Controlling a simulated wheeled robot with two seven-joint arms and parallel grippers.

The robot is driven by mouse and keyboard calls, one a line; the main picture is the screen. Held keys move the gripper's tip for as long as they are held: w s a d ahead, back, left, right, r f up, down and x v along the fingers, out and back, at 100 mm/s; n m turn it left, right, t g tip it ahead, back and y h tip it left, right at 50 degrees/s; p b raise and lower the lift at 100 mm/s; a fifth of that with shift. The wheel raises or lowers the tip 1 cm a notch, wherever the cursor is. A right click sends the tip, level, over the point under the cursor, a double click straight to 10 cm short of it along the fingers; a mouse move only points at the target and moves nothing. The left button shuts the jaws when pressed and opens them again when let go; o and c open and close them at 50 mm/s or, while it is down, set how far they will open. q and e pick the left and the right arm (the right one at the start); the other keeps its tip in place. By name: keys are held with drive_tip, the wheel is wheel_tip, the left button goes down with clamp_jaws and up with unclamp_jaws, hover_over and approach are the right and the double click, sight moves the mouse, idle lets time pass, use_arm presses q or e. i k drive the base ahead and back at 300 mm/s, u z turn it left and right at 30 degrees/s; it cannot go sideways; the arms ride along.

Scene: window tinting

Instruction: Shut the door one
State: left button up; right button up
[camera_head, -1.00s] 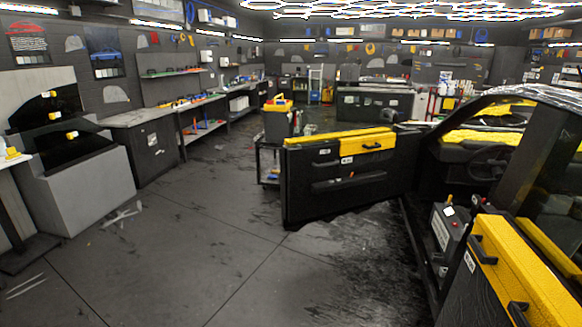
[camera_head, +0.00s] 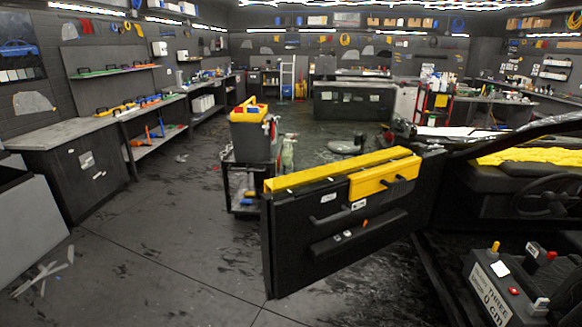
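A car door (camera_head: 300,250), black with a yellow top strip, stands swung open in the middle of the view, its inner side facing me. Its free edge is at the left and its hinge side meets the dark car body at the right. It has small white labels, too small to read, a dark pull handle and a long pocket. I cannot tell its number from them. Neither of my grippers is in view.
The car cabin with a steering wheel (camera_head: 548,196) is at the right. A box marked THREE (camera_head: 505,288) stands at lower right. A trolley (camera_head: 232,183) carrying a yellow-topped toolbox (camera_head: 250,139) stands behind the door.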

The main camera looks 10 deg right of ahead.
sight(299, 226)
drive_tip(key=i, duration=0.3)
drive_tip(key=z, duration=1.1)
drive_tip(key=k, duration=0.5)
drive_tip(key=u, duration=0.6)
drive_tip(key=i, duration=1.8)
drive_tip(key=z, duration=0.55)
